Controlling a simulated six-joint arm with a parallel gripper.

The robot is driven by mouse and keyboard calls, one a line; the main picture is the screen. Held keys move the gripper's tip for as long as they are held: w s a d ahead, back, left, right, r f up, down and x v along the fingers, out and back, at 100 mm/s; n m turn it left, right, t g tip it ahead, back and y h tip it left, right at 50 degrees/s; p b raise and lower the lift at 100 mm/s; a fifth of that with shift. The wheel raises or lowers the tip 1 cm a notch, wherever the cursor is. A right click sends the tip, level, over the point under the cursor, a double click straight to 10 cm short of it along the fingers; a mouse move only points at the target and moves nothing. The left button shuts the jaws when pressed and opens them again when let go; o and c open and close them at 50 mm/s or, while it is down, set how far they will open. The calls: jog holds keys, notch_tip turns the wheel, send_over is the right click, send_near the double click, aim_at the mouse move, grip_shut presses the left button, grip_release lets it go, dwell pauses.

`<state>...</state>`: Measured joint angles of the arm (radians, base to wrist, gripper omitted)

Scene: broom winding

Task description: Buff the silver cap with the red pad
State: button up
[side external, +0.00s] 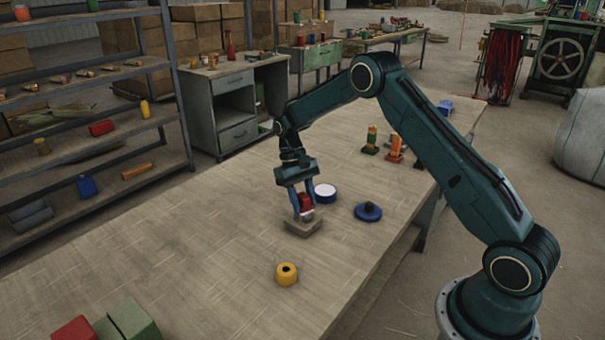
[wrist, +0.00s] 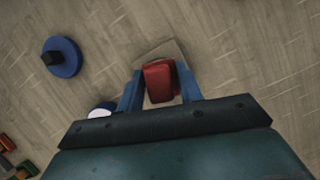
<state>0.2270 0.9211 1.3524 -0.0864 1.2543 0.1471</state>
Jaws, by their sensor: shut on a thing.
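My gripper (side external: 304,207) points down over the middle of the workbench, its blue fingers shut on the red pad (side external: 306,201). In the wrist view the red pad (wrist: 158,82) sits between the two fingers of my gripper (wrist: 159,72). Just under the pad is a small pale grey piece, likely the silver cap (side external: 308,215), on a flat tan block (side external: 304,228). Pad and cap look touching or nearly so; the fingers partly cover the spot. In the wrist view the block (wrist: 168,50) shows beyond the pad, and the cap is hidden.
A white-topped blue disc (side external: 325,191) stands close behind my gripper. A blue disc with a dark knob (side external: 368,212) lies to the right, and a yellow ring (side external: 287,274) in front. Several orange and green pieces (side external: 394,150) stand farther back. The bench's left side is mostly clear.

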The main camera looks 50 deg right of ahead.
jog(key=shift+s, duration=0.8)
jog(key=shift+w, duration=1.5)
jog(key=shift+s, duration=1.35)
jog(key=shift+s+r, duration=0.1)
jog(key=shift+s, duration=0.1)
jog(key=shift+r, duration=4)
jog(key=shift+f, duration=0.15)
